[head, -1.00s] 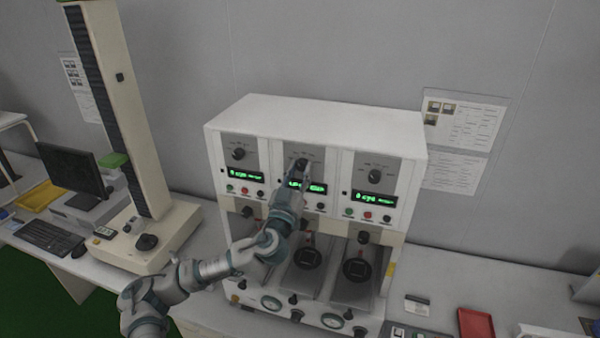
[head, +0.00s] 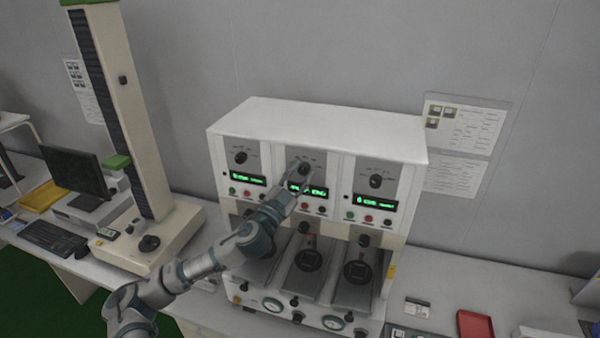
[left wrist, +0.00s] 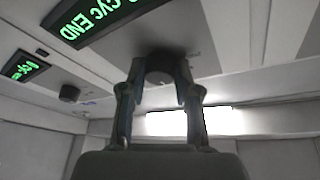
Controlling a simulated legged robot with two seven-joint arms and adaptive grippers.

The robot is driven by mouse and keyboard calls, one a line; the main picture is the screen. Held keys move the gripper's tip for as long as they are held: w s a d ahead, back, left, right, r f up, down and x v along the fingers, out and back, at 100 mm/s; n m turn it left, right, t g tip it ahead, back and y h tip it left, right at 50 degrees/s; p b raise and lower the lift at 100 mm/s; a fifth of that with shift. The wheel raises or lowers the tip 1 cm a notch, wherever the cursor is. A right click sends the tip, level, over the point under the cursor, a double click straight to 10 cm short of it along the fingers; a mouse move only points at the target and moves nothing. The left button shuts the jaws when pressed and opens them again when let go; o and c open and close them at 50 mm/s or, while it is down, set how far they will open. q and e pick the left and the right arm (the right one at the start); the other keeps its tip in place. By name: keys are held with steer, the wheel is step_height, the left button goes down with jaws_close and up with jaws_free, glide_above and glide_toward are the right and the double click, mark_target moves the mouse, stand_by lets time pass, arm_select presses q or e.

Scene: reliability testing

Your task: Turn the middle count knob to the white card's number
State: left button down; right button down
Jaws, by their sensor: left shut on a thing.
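The middle count knob (head: 304,168) is a dark round knob on the centre panel of the white three-panel machine (head: 320,128). My left gripper (head: 299,172) is at this knob, coming from below left. In the left wrist view the fingers (left wrist: 160,85) are shut on the knob (left wrist: 160,67), one on each side. The middle display (head: 318,190) is lit green and partly covered by my gripper. In the wrist view a green display (left wrist: 100,18) shows "CYC END" rotated. A small white card (head: 418,306) lies on the table; its print is too small to read.
Matching knobs sit on the left panel (head: 240,157) and right panel (head: 376,181). Small coloured buttons lie below each display. A red tray (head: 476,326) is at the right, and a tall column machine (head: 125,110) stands at the left.

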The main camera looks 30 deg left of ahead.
stand_by(0.5)
arm_select(q)
steer(key=c, duration=0.8)
jaws_free()
steer(key=shift+c, duration=0.2)
steer(key=shift+s, duration=0.15)
steer(key=shift+s+f, duration=0.2)
steer(key=shift+s, duration=0.05)
steer(key=v, duration=0.6)
steer(key=shift+s, duration=0.3)
steer(key=shift+a, duration=0.1)
steer(key=shift+f, duration=0.1)
